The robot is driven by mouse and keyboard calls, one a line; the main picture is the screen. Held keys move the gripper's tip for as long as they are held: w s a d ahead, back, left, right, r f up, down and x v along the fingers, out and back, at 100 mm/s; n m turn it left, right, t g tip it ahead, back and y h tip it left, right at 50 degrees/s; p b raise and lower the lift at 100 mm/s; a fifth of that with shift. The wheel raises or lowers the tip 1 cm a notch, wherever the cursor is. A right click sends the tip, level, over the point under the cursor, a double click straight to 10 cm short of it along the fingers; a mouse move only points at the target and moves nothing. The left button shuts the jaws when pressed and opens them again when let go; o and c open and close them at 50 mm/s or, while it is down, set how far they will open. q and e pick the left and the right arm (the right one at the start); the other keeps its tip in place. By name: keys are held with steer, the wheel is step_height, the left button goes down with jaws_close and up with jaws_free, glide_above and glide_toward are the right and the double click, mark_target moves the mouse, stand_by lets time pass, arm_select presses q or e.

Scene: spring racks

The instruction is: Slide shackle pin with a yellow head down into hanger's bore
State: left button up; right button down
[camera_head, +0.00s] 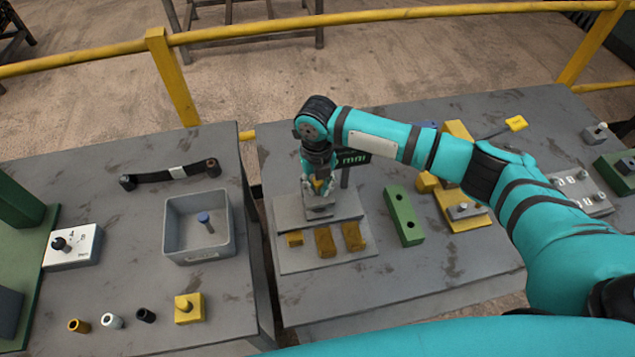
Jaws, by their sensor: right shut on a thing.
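My right gripper (319,190) points down over the right-hand table, near its left edge. It is shut on the shackle pin, whose yellow head (319,184) shows between the fingers. The pin's shank is hidden. Directly below the fingers is a small grey block (319,210), which looks like the hanger, standing on a grey base plate (290,262). I cannot see its bore or tell whether the pin is in it. My left gripper is out of view.
Yellow blocks (325,241) stand on the plate's front part. A green block with two holes (403,215) lies right of it. A gap separates the left table, which holds a grey bin (197,252) with a blue-headed pin (204,218). A yellow rail (300,22) runs behind.

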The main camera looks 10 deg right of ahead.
steer(key=shift+f, duration=0.2)
steer(key=c, duration=0.7)
jaws_free()
steer(key=shift+c, duration=0.2)
step_height(320, 180, up, 5)
steer(key=p, duration=0.4)
steer(key=shift+r+p, duration=0.1)
steer(key=shift+p, duration=0.25)
steer(key=shift+r, duration=0.95)
